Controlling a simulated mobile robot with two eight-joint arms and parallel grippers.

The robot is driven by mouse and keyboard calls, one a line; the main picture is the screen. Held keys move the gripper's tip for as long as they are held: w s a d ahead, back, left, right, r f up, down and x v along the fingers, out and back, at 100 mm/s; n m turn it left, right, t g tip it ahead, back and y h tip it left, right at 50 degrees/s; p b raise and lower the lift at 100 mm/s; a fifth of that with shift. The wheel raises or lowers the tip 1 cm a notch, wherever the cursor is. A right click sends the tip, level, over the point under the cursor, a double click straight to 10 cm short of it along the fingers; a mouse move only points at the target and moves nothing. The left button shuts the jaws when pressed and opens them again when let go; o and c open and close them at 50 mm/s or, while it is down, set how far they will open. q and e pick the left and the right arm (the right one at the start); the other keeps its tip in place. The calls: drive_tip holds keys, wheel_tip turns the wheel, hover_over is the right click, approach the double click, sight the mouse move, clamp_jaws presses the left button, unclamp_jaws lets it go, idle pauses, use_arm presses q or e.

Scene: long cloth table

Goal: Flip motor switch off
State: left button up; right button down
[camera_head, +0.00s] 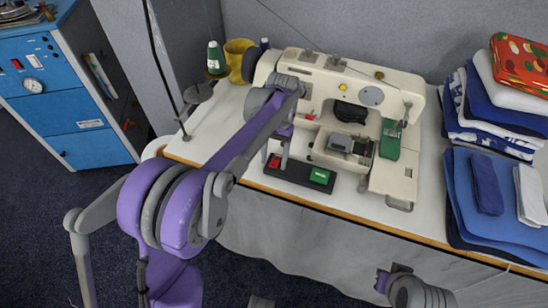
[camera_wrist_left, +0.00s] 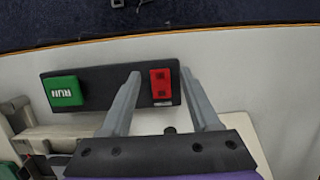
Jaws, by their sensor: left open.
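The motor switch is a black box (camera_head: 296,176) at the table's front edge, with a red button (camera_head: 274,161) at its left end and a green button (camera_head: 320,176) at its right. In the left wrist view the green button (camera_wrist_left: 63,91) reads "RUN", and the red button (camera_wrist_left: 161,84) lies between the fingertips. My left gripper (camera_head: 279,160) is open and empty, pointing down at the red end of the box. I cannot tell whether a finger touches the button.
A cream sewing machine (camera_head: 305,80) stands behind the switch. Folded cloths (camera_head: 490,185) lie at the right. A blue cabinet (camera_head: 60,90) is left of the table.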

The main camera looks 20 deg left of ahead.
sight(277, 158)
use_arm(q)
drive_tip(key=p+v, duration=0.1)
drive_tip(key=v, duration=0.9)
drive_tip(key=shift+r, duration=0.35)
drive_tip(key=shift+w, duration=0.1)
drive_tip(key=s+r+t+p, duration=0.2)
drive_tip(key=s+t+p, duration=0.15)
drive_tip(key=s, duration=0.85)
drive_tip(key=s+a+f+t+p, duration=0.1)
drive_tip(key=s+f+t, duration=0.4)
drive_tip(key=s, duration=0.7)
drive_tip(key=shift+a+f+p, duration=0.2)
drive_tip(key=shift+f+p, duration=0.1)
drive_tip(key=shift+f, duration=0.25)
drive_tip(key=shift+s, duration=0.15)
